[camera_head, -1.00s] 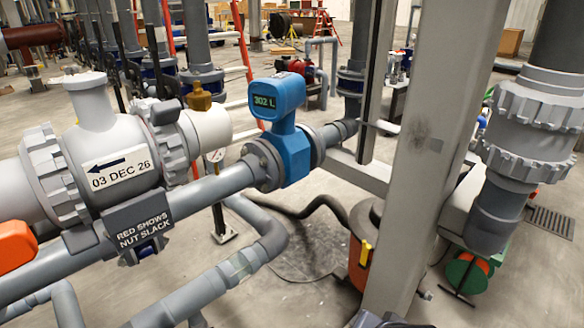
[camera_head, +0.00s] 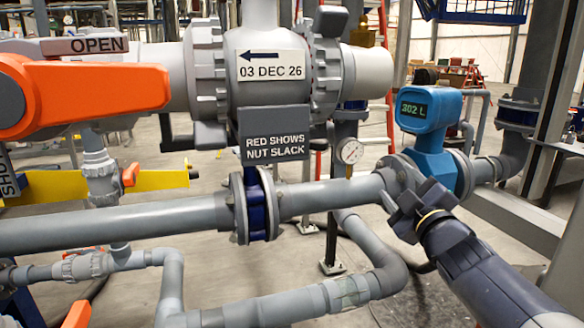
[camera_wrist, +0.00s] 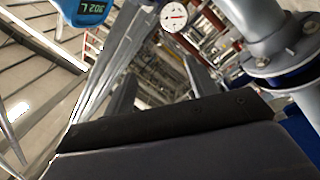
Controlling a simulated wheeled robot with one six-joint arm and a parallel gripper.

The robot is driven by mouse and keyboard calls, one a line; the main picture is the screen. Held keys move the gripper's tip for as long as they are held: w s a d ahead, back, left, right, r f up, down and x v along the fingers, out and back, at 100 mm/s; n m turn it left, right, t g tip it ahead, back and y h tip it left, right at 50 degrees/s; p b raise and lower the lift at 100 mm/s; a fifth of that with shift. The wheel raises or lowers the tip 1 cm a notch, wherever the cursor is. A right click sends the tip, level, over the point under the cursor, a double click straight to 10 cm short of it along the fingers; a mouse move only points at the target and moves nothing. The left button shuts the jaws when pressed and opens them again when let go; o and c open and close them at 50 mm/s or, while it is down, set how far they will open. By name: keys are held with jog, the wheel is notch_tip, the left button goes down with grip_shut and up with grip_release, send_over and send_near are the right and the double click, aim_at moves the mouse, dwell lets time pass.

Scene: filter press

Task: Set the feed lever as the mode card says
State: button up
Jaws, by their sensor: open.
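A large orange lever (camera_head: 90,92) with a dark round hub sits at the left of the head view, below a plate reading OPEN (camera_head: 98,44). I cannot tell whether this is the feed lever, and I see no card that is clearly the mode card. My gripper (camera_head: 408,208) is open and empty at the right, in front of the grey pipe and blue meter, well apart from the orange lever. In the wrist view, dark parts of my gripper show near the bottom.
A blue meter (camera_head: 429,125) reads 302 L. A pressure gauge (camera_head: 349,152) stands above the grey pipe (camera_head: 110,226), which crosses the front. Plates read "03 DEC 26" (camera_head: 271,66) and "RED SHOWS NUT SLACK" (camera_head: 275,146). A yellow bar (camera_head: 150,181) runs at left.

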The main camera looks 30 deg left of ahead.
aim_at(312, 144)
jog(key=a+r+n+g+y, duration=0.1)
jog(key=a+r+n+y, duration=0.1)
jog(key=a+n, duration=0.2)
jog(key=a+r+n+g+y+p, duration=0.1)
jog(key=a+n+g+y, duration=0.1)
jog(key=a, duration=0.6)
jog(key=a+r+n+g+y+p, duration=0.1)
jog(key=a+r+n+g+y, duration=0.1)
jog(key=a+n, duration=0.4)
jog(key=shift+w+a+r+y, duration=0.25)
jog(key=shift+r+y, duration=0.1)
jog(key=shift+y, duration=0.55)
jog(key=shift+w+a, duration=0.2)
jog(key=shift+a, duration=0.2)
